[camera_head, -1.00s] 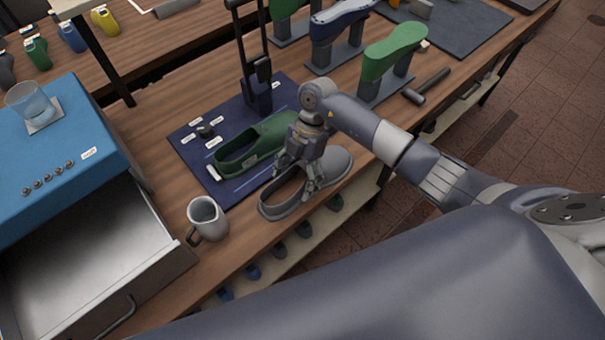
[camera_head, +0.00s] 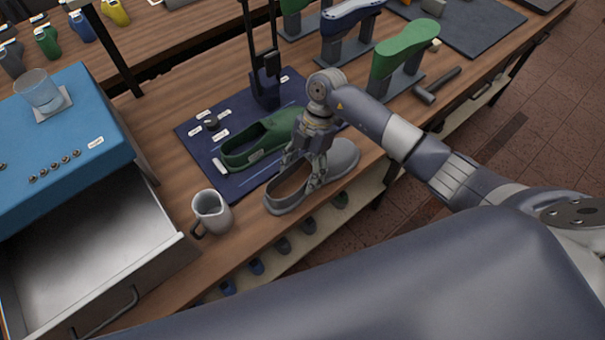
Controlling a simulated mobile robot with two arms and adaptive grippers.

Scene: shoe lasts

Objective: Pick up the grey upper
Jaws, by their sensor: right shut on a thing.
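The grey upper (camera_head: 342,157) is a low grey shoe shape at the front edge of the wooden bench, its opening toward the lower left. My right gripper (camera_head: 305,183) comes down over its middle and is shut on it, with the fingers at the side wall of the opening. The gripper hides part of the upper's middle. I cannot tell whether the sole is clear of the bench. A green upper (camera_head: 250,147) lies just behind it on a dark blue mat (camera_head: 203,153). My left gripper is not in view.
A grey mug (camera_head: 211,212) stands left of the grey upper. An open drawer (camera_head: 90,245) under a blue cabinet top (camera_head: 60,140) is at the left. Lasts on stands, one green (camera_head: 403,50), and a hammer (camera_head: 437,86) are at the back right.

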